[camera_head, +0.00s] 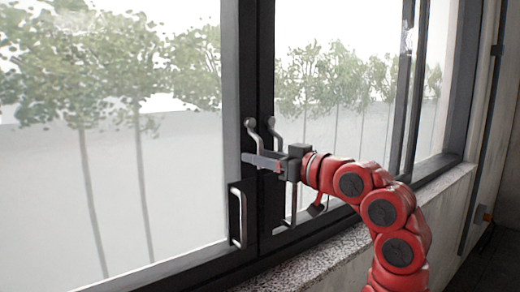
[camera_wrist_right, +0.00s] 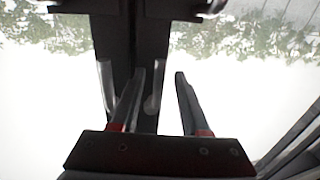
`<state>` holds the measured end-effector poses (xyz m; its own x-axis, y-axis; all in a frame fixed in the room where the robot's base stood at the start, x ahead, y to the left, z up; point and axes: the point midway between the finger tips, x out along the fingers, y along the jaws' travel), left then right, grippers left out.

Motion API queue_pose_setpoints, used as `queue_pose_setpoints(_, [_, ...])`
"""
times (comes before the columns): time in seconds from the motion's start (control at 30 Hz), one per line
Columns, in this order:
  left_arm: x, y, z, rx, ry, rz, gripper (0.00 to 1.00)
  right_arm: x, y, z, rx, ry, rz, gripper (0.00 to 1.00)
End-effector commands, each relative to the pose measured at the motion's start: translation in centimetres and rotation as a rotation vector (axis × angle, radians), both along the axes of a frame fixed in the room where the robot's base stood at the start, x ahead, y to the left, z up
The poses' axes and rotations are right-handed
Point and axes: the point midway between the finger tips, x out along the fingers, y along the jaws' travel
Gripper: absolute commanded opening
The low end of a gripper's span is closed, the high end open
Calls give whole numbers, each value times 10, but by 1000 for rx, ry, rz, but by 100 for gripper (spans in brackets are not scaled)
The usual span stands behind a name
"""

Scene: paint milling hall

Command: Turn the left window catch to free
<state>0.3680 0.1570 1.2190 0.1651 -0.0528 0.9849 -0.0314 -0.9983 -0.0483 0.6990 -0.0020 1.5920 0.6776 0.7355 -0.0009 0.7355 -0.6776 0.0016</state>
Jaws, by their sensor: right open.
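The left window catch (camera_head: 252,130) is a small grey lever with a round knob at its top, standing nearly upright with a slight lean to the left on the window's middle post. A similar right catch (camera_head: 273,128) stands beside it. My right gripper (camera_head: 250,158) reaches in from the right, its fingers in front of the lower part of the left catch and hiding its base. In the wrist view the right gripper (camera_wrist_right: 156,75) is open, with a clear gap between its fingers. I cannot tell whether a finger touches the catch. My left gripper is not in view.
A pale pull handle (camera_head: 237,217) is on the left sash below the gripper. Another handle (camera_head: 291,203) is on the right sash. A speckled stone sill (camera_head: 310,262) runs below the dark window frame (camera_head: 241,60). Large glass panes fill both sides.

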Motion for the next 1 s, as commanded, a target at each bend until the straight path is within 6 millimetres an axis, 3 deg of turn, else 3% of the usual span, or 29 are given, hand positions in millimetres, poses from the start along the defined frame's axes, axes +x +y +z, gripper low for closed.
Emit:
queue_pose_setpoints(0.33, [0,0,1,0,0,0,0,3,2,-1,1,1,-2,44])
queue_pose_setpoints(0.5, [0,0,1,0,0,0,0,3,2,-1,1,1,-2,13])
queue_pose_setpoints(0.6, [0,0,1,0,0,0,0,3,2,-1,1,1,-2,0])
queue_pose_setpoints(1.0, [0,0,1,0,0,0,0,3,2,-1,1,1,-2,0])
